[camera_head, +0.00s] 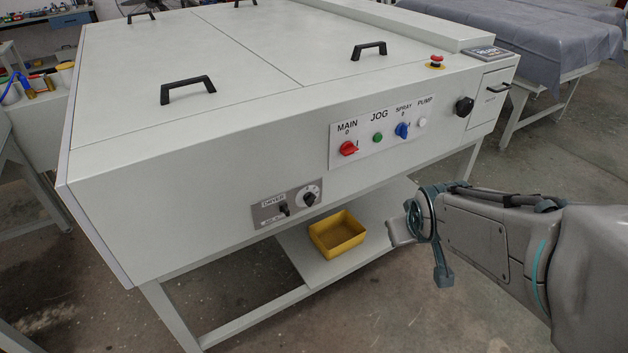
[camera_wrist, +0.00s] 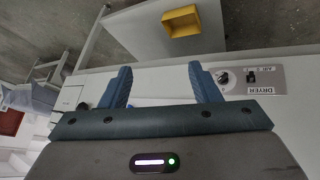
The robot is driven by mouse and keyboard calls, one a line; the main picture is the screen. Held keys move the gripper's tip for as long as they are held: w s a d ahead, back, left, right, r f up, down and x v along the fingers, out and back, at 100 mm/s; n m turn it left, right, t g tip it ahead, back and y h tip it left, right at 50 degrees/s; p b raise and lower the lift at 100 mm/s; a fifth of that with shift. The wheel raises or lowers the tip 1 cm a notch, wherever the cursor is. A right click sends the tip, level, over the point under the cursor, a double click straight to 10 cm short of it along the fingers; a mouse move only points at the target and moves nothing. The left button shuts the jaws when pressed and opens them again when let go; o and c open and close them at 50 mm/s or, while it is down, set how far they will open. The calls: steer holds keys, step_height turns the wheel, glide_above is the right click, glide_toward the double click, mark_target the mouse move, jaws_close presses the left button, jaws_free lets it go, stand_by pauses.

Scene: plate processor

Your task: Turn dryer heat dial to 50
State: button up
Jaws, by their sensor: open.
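The dryer panel (camera_head: 268,212) is a grey plate low on the front of the white machine. Its black heat dial (camera_head: 309,199) sits on a white round scale at the right of the plate, beside a black switch (camera_head: 284,209). The scale's numbers are too small to read. In the wrist view the dial (camera_wrist: 223,77) appears upside down, just right of the right finger. My gripper (camera_head: 418,258) is open and empty, in front of the machine and to the right of the dial in the head view. Its two blue fingers (camera_wrist: 163,85) also show in the wrist view, apart from the dial.
A control panel (camera_head: 378,130) with a red main switch, a green button, a blue spray switch and a white button is above right of the dryer panel. A black knob (camera_head: 464,107) is farther right. A yellow bin (camera_head: 338,233) sits on the lower shelf (camera_head: 291,247).

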steer(key=w+a+f+n+t+b, duration=0.1)
steer(key=w+f+n+t+b, duration=0.15)
steer(key=w+f, duration=0.35)
steer(key=n+t+y+b, duration=0.6)
steer(key=n+y+b, duration=0.45)
steer(key=b, duration=0.25)
glide_toward(313, 203)
steer(key=x, duration=0.9)
steer(key=shift+w+r+b, duration=0.1)
steer(key=shift+b, duration=0.2)
steer(key=c, duration=1)
